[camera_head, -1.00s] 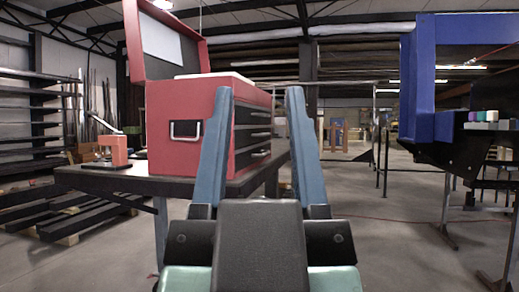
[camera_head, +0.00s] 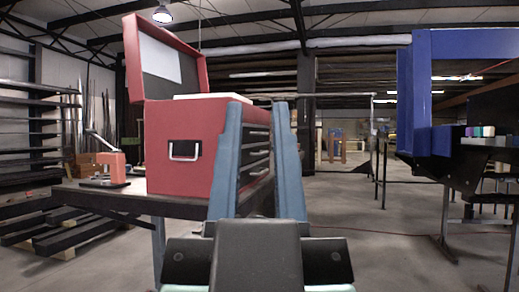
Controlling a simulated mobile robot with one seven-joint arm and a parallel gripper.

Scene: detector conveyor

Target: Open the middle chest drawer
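A red tool chest (camera_head: 178,150) with its lid raised stands on a dark table (camera_head: 150,205) left of centre. Its black drawer fronts (camera_head: 258,153) face right and are seen at a steep angle. They look shut, with pale handle strips, and the lower ones are partly hidden behind my fingers. My gripper (camera_head: 259,106) is in the foreground, its two blue fingers apart with nothing seen between them. The fingers overlap the chest's right side in the picture; I cannot tell the distance or any contact.
A red device (camera_head: 112,167) stands on the table left of the chest. A blue-framed machine (camera_head: 420,95) with small coloured blocks (camera_head: 482,131) is at the right. Open floor (camera_head: 345,205) lies between table and machine. Racks stand at the far left.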

